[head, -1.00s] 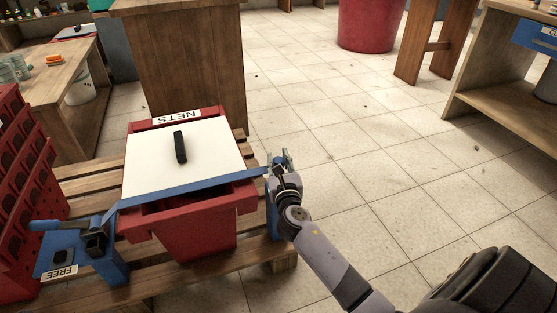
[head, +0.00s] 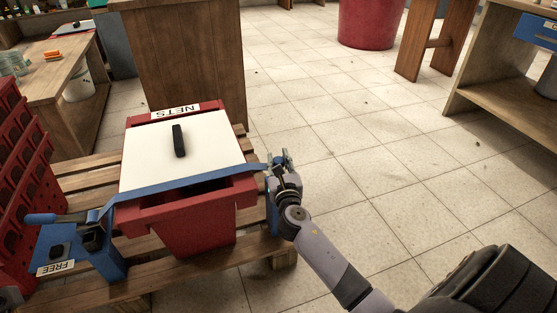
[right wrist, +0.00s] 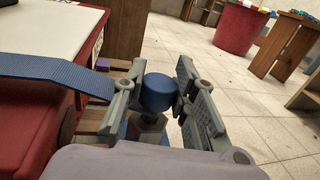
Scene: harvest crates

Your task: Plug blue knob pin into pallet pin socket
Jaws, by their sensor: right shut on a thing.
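My right gripper (head: 280,162) is at the right end of the blue strap (head: 190,180), beside the red crate. In the right wrist view its two fingers (right wrist: 158,92) are shut on the round blue knob (right wrist: 158,93), one finger on each side. Below the knob a grey, nut-like part (right wrist: 148,128) shows. The pin under the knob and the pallet pin socket are hidden by the gripper and wrist. A blue post (head: 271,215) stands on the pallet (head: 200,280) just below my right gripper. My left gripper is not clearly in view.
A red crate (head: 192,235) labelled NETS with a white lid (head: 205,145) sits on the pallet, the strap across it. A blue ratchet bracket (head: 85,245) marked FREE stands at left, beside red stacked crates (head: 22,170). Floor at right is clear.

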